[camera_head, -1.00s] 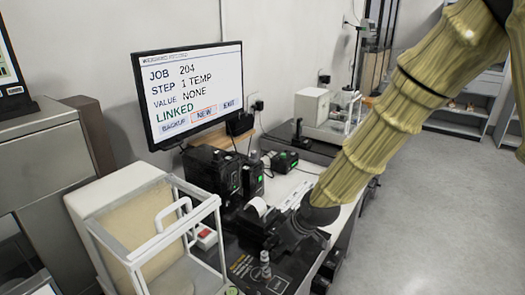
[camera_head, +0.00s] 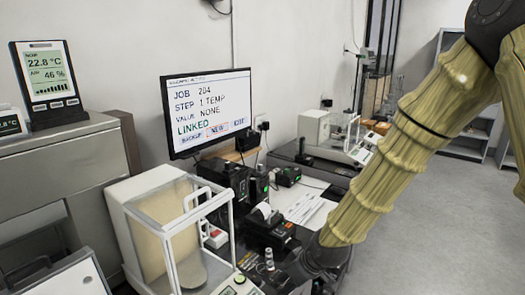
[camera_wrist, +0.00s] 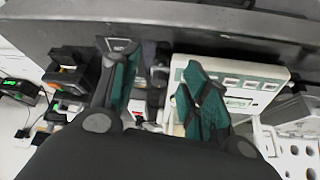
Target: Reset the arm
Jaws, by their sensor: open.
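My arm, in a tan ribbed sleeve, comes down from the upper right in the head view. Its dark end (camera_head: 322,258) is low over the weighing table, and the fingers are hard to make out there. In the wrist view my gripper (camera_wrist: 160,88) shows two dark green fingers spread apart with nothing held between them. Behind them are a white panel with several buttons (camera_wrist: 262,84) and small dark devices at the left.
A monitor (camera_head: 208,112) reads JOB 204, LINKED. A glass-sided balance (camera_head: 122,212) stands front left, a printer (camera_head: 265,217) beside my arm. A climate display (camera_head: 48,82) stands on a grey cabinet. Another balance (camera_head: 312,128) is farther back. Open floor (camera_head: 425,220) lies right.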

